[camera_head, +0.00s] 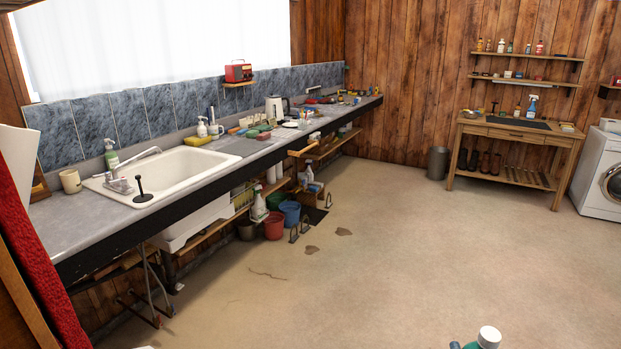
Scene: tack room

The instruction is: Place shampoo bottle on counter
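The counter (80,222) is a long grey worktop along the left wall, running from the near left to the far back wall. A bottle with a white cap (489,337) shows at the bottom edge, right of centre, close to the camera. A little teal shows beside the cap; the rest is cut off by the frame, so I cannot tell whether it is the shampoo bottle or what holds it. Neither gripper can be made out.
Buckets (274,225) stand under the counter. A wooden table (515,135) and a washing machine (598,172) stand at the back right. The middle floor is mostly clear.

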